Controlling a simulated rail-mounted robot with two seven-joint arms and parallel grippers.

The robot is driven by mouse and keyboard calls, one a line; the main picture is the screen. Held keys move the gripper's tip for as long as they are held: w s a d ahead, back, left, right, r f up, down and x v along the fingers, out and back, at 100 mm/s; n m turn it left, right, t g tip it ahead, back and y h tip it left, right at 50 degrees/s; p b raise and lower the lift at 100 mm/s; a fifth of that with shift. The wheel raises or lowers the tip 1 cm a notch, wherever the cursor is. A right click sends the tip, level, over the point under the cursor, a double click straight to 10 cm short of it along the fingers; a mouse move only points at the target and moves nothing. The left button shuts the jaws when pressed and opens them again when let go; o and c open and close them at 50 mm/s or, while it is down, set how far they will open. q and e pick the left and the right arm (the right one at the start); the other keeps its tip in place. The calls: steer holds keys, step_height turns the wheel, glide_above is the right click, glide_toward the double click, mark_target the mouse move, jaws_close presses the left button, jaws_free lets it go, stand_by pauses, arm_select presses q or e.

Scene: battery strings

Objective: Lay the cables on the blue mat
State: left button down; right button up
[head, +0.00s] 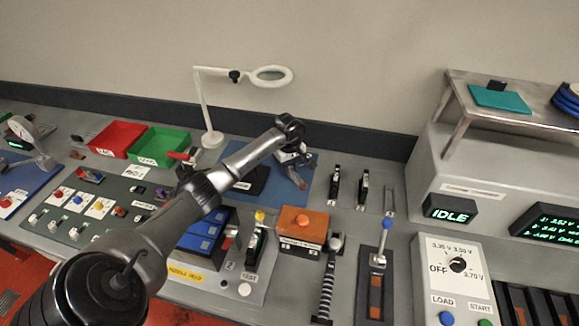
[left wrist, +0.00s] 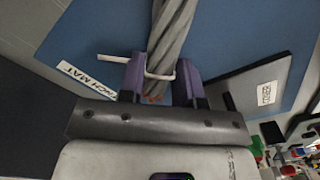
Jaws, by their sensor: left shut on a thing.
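The blue mat (head: 233,152) lies at the back of the bench, and it fills much of the left wrist view (left wrist: 95,38). My left gripper (head: 295,158) is over its right part. In the left wrist view its purple-grey fingers (left wrist: 161,80) are shut on a grey twisted cable (left wrist: 172,35). The cable runs away from the fingers across the mat; I cannot tell how much of it touches. A thin white bent piece (left wrist: 150,74) crosses between the fingers. My right gripper is out of view.
A black flat block (head: 254,181) sits on the mat, left of my gripper. A white magnifier lamp (head: 207,105) stands behind. Red (head: 115,138) and green (head: 160,146) bins are left. An orange-topped box (head: 303,222) and black-handled levers (head: 335,186) are in front and right.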

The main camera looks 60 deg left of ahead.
arm_select(q)
steer(key=shift+f, duration=0.15)
steer(key=c, duration=0.8)
jaws_free()
steer(key=shift+r, duration=0.3)
step_height(320, 180, up, 12)
steer(key=p, duration=0.1)
steer(key=shift+f, duration=0.1)
